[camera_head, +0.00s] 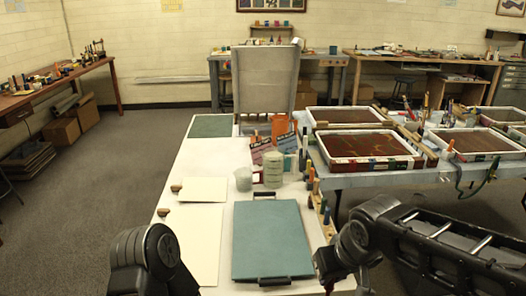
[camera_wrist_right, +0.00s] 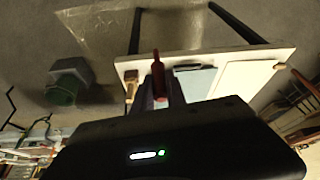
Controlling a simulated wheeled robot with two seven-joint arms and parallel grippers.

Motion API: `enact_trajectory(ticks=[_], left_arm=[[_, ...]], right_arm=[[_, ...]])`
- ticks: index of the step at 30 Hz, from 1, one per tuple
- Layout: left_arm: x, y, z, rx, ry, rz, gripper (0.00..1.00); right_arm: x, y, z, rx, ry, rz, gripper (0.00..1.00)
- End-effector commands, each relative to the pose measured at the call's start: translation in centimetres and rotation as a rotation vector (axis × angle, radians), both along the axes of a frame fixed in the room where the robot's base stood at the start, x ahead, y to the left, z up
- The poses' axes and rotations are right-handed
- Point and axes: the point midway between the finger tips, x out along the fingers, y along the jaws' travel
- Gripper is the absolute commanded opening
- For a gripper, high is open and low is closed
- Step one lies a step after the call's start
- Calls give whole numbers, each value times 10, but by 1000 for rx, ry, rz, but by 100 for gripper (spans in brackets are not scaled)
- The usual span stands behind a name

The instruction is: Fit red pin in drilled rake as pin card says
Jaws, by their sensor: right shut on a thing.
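In the right wrist view my right gripper (camera_wrist_right: 161,92) is shut on the red pin (camera_wrist_right: 156,62), which stands up past the fingertips. In the head view the right gripper (camera_head: 329,272) is at the bottom, beside the right edge of the white table; its fingertips and the pin are hard to make out there. My left arm shows at the bottom left, but its gripper is out of the picture. I cannot single out the drilled rake or the pin card for certain. A wooden strip with coloured pegs (camera_head: 321,206) lies along the table's right edge.
The white table (camera_head: 185,158) holds a teal board (camera_head: 270,240), pale sheets (camera_head: 196,240), pots (camera_head: 272,169) and coloured cards (camera_head: 262,149). Marbling trays (camera_head: 366,164) with dark red contents stand on a table to the right. Grey floor is free at left.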

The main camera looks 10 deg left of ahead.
Motion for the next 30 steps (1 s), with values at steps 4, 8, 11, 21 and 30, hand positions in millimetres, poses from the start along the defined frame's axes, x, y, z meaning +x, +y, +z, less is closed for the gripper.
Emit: enact_trajectory(ticks=[4, 8, 11, 21, 30], left_arm=[[0, 0, 0, 0, 0, 0, 44], [0, 0, 0, 0, 0, 0, 44], [0, 0, 0, 0, 0, 0, 44], [0, 0, 0, 0, 0, 0, 44], [0, 0, 0, 0, 0, 0, 44]], right_arm=[[0, 0, 0, 0, 0, 0, 0], [0, 0, 0, 0, 0, 0, 0], [0, 0, 0, 0, 0, 0, 0], [1, -1, -1, 0, 0, -3, 0], [28, -57, -42, 2, 8, -162, 0]])
